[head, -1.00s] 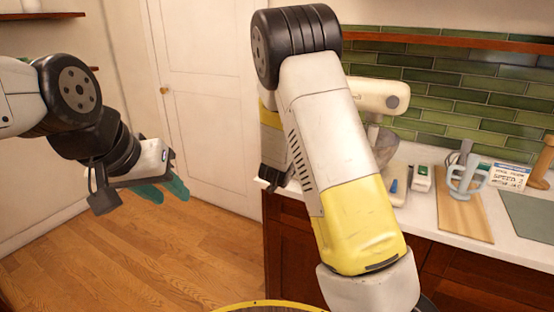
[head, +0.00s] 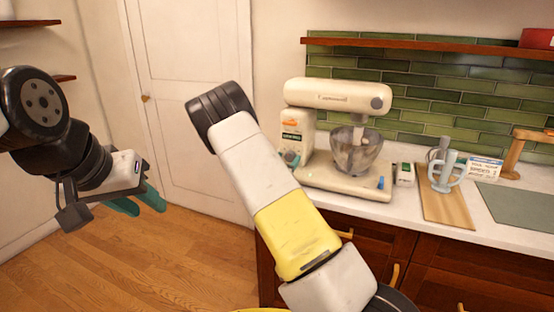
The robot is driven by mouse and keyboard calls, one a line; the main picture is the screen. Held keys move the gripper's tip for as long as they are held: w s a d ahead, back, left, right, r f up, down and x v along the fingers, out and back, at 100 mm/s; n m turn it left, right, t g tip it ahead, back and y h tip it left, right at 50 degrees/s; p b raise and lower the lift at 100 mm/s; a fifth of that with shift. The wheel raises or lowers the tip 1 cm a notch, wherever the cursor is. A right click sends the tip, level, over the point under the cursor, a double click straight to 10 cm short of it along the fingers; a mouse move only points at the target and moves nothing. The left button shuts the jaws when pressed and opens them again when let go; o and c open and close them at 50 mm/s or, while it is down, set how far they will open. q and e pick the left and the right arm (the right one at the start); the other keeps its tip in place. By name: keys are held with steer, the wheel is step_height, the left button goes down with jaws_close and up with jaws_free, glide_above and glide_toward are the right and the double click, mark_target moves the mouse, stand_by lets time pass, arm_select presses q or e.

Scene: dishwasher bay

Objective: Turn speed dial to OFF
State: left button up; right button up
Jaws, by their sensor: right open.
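A cream stand mixer (head: 334,94) with a metal bowl (head: 357,153) stands on the white counter. A small grey-teal part (head: 290,158) shows low on the left of its column, below an orange mark and a dark label. I cannot tell for sure whether it is the speed dial, nor read any setting. My left gripper (head: 136,201) is at the left over the floor, far from the mixer, with its teal fingers apart and empty. My right arm crosses the middle, left of and in front of the mixer. I see no right gripper fingers; the arm may hide them.
Right of the mixer are a small green-and-white box (head: 405,174), a wooden board (head: 447,207) with a pale blue mug-like item (head: 447,172), and a grey-green mat (head: 518,204). A red-brown shelf (head: 430,52) runs above. Open wooden floor (head: 150,265) lies at left.

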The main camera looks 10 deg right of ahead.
steer(key=shift+w+d, duration=0.15)
steer(key=shift+w, duration=0.05)
steer(key=shift+c, duration=0.3)
jaws_close()
